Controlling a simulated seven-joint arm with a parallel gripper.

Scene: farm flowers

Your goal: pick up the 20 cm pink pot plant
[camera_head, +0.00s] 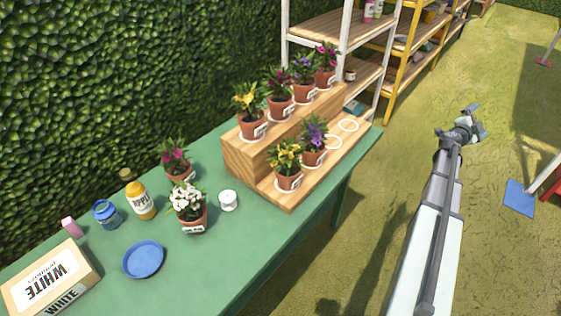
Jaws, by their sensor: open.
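Pink-flowered plants in terracotta pots show in three places. One pink plant (176,158) stands on the green table behind a white-flowered plant. A second pink plant (279,92) and a third pink plant (325,63) stand on the upper step of the wooden stand (246,158). The pots carry white labels, too small to read, so I cannot tell which is the 20 cm one. My gripper (473,118) is open and empty over the grass, right of the table and apart from all the plants.
Yellow and purple plants share the stand; its lower step has empty white rings (348,126). The green table (255,250) also holds a white-flowered plant (189,206), blue saucer (143,259), bottles, white jar (228,200) and box (50,279). A hedge stands behind, shelves at the back.

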